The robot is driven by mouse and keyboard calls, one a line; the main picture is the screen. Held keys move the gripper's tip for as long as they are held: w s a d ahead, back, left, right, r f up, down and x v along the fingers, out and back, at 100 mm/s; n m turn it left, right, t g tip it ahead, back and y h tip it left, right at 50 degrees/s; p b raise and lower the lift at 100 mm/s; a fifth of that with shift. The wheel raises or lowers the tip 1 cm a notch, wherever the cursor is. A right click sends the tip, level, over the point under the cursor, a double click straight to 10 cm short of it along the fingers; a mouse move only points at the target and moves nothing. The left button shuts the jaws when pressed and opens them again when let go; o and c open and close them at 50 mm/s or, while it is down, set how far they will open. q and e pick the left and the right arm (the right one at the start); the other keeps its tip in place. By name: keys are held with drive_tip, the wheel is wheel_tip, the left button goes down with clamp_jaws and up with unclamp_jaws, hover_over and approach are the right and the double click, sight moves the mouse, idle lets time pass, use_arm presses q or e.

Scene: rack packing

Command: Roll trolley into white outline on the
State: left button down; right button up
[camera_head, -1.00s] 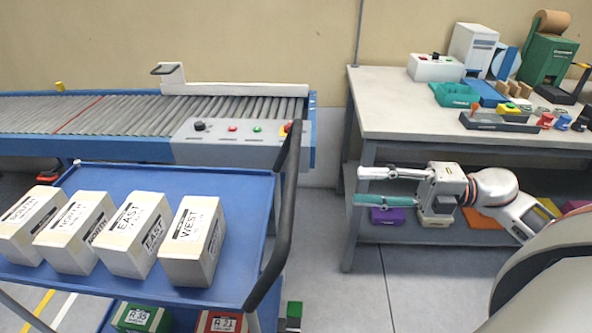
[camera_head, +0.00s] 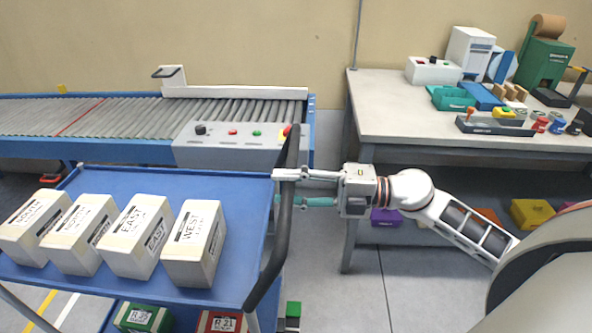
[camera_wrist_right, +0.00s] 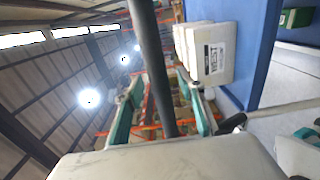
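The blue trolley (camera_head: 240,190) stands at the left, in front of the conveyor, with a black upright handle (camera_head: 276,240) along its right side. My right gripper (camera_head: 279,188) is at the upper part of this handle, its two fingers apart. In the right wrist view the handle (camera_wrist_right: 152,65) runs between the open fingers, with gaps on both sides. My left gripper is not in view. A white line (camera_head: 66,311) shows on the floor at the lower left; I cannot tell whether it belongs to the outline.
Several white boxes (camera_head: 193,243) stand on the trolley's top shelf, with green (camera_head: 143,318) and red (camera_head: 222,322) bins below. The roller conveyor (camera_head: 120,115) is behind it. A workbench (camera_head: 400,125) stands at the right. Grey floor (camera_head: 345,295) is clear right of the trolley.

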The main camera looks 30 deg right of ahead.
drive_tip(key=shift+a, duration=0.1)
clamp_jaws()
drive_tip(key=shift+f, duration=0.2)
drive_tip(key=shift+f, duration=0.25)
